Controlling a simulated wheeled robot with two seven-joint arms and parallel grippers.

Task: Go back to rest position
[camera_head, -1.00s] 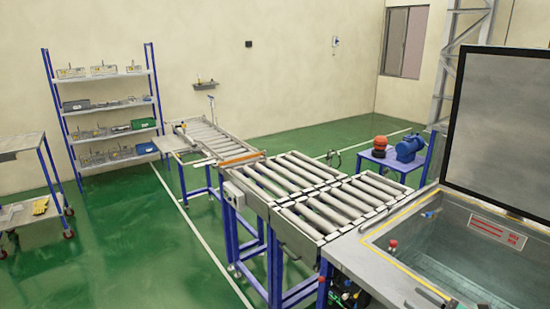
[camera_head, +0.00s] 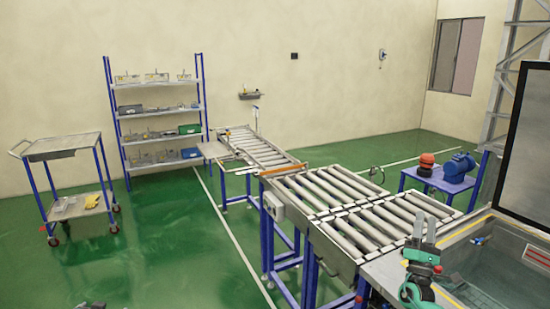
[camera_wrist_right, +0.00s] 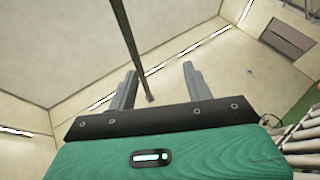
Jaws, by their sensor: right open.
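My right gripper (camera_head: 424,232) is raised at the lower right of the head view, in front of the tank's left edge, with its fingers pointing up. In the right wrist view its two fingers (camera_wrist_right: 158,88) stand apart with nothing between them. Only a small tip of what seems to be my left gripper (camera_head: 90,305) shows at the bottom left edge of the head view. Its jaws cannot be made out.
The roller conveyor (camera_head: 335,203) runs from the middle to the grey tank (camera_head: 480,262) with its raised lid (camera_head: 530,150). A cart (camera_head: 65,145) and a shelf rack (camera_head: 155,108) stand at left. A blue table (camera_head: 435,183) stands at right.

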